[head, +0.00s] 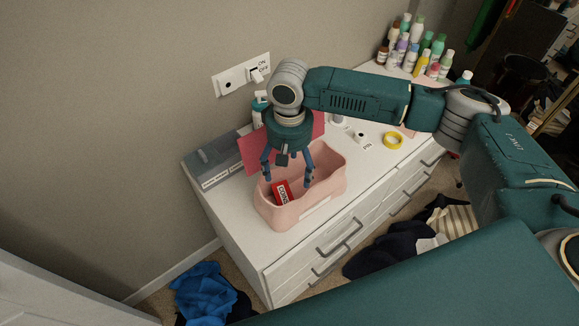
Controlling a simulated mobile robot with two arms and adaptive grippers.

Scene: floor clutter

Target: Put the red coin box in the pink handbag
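The pink handbag (325,203) stands open on the white dresser top. The red coin box (281,192), with white lettering, lies tilted inside it, towards the left end; its lower part is hidden by the bag's front wall. My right gripper (288,181) points down over the bag's opening. Its two fingers are spread wide apart, one to the left of and one to the right of the coin box, and they do not appear to touch it. My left gripper is not in view.
The white dresser (235,218) carries a grey box (218,160) at the left, a pink-red panel (252,152) behind the bag, a yellow tape roll (393,141) and several bottles (423,55) at the far end. Blue cloth (203,292) and dark clothes (385,250) lie on the floor.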

